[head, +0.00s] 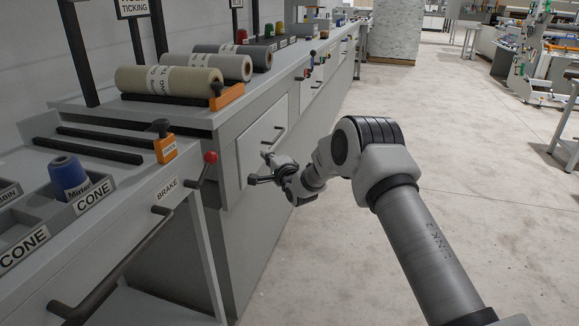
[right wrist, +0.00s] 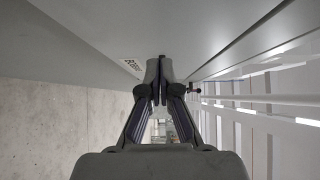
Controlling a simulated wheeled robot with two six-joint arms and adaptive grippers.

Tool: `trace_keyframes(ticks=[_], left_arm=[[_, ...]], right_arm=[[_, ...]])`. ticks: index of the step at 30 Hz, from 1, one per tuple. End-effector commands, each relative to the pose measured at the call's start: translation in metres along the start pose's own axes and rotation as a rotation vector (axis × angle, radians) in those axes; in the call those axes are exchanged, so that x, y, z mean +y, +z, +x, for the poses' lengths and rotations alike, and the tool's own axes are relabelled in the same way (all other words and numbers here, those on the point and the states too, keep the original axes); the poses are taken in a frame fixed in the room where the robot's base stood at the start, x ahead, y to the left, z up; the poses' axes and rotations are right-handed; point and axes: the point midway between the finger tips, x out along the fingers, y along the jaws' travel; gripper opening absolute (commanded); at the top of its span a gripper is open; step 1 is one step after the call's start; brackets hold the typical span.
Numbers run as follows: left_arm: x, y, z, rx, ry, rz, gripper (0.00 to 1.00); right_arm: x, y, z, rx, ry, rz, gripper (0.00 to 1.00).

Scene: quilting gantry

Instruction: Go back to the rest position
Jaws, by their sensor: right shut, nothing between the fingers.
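My right gripper (head: 262,170) is in the middle of the head view, in front of the grey cabinet front beside the aisle. Its arm reaches in from the lower right. In the right wrist view the two fingers of the right gripper (right wrist: 159,75) are together and hold nothing. A grey panel surface (right wrist: 190,30) lies close to the fingers in that view. I cannot tell whether the fingertips touch it. My left gripper is not in view.
A grey counter (head: 185,113) with fabric rolls (head: 170,81) runs along the left. A brake lever with a red knob (head: 210,157) and a long drawer handle (head: 120,265) stick out from its front. A blue cone (head: 68,178) stands in a tray. The floor (head: 480,130) at right is clear.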

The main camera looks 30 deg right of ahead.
Motion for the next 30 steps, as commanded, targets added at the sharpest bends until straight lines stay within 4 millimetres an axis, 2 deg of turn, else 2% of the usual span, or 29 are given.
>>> trace_keyframes(ticks=[3,9,17,19,20,23,25,29,30], left_arm=[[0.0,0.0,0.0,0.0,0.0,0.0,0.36],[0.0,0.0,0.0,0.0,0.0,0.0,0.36],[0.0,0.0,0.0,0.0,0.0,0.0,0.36],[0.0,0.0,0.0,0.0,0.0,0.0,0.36],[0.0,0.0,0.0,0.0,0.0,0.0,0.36],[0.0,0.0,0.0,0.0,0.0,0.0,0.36],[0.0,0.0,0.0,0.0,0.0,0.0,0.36],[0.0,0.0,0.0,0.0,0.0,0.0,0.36],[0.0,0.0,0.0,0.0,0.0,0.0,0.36]], right_arm=[[0.001,-0.002,-0.031,0.003,0.004,0.007,0.0],[0.001,-0.004,-0.069,0.007,0.004,0.006,0.0],[0.002,-0.004,-0.077,0.006,0.003,0.005,0.0],[0.009,-0.004,-0.077,0.006,0.013,0.003,0.0],[0.015,-0.002,-0.078,0.002,0.023,0.001,0.0],[0.051,0.018,-0.084,-0.031,0.083,-0.02,0.0],[0.088,0.039,-0.099,-0.063,0.157,-0.028,0.0],[0.164,0.077,-0.146,-0.115,0.345,-0.051,0.0],[0.186,0.086,-0.164,-0.132,0.406,-0.074,0.0]])
